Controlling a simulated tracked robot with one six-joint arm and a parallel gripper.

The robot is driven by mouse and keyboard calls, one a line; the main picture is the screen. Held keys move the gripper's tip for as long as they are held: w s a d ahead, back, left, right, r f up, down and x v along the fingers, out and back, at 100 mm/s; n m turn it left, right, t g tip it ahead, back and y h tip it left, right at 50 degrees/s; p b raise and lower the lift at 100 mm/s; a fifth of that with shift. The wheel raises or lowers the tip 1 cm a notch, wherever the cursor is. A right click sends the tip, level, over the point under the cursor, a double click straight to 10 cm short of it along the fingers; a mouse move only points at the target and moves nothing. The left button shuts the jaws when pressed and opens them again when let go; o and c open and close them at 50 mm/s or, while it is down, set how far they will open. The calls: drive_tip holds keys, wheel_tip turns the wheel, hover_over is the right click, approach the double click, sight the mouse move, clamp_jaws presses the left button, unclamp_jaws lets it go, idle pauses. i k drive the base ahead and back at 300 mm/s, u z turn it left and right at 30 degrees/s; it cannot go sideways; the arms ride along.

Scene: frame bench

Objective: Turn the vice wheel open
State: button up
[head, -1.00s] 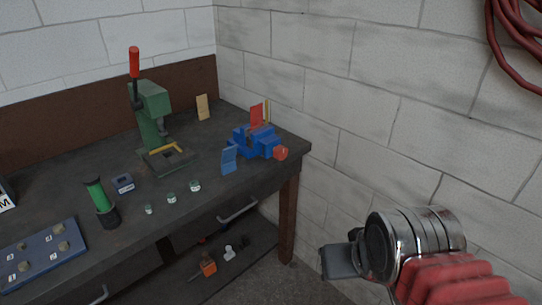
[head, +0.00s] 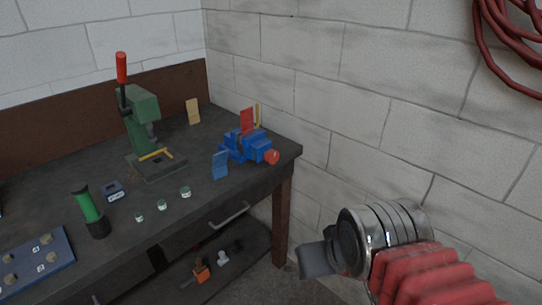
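A blue vice (head: 243,148) sits on the dark bench near its right corner. Its round red wheel (head: 271,157) is at the vice's right end, facing the bench's front edge. My gripper (head: 314,262) is at the lower right, in front of the bench and lower in the picture than the wheel, well apart from it. Only a grey finger part shows beyond the silver wrist. I cannot tell whether the fingers are apart or closed.
On the bench (head: 120,228) stand a green press (head: 143,125) with a red-tipped lever, a green cylinder (head: 88,207) and several small jars (head: 186,192). A blue card (head: 220,166) stands left of the vice. A block wall (head: 350,120) rises close on the right.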

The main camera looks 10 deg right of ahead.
sight(272, 157)
drive_tip(key=i, duration=0.95)
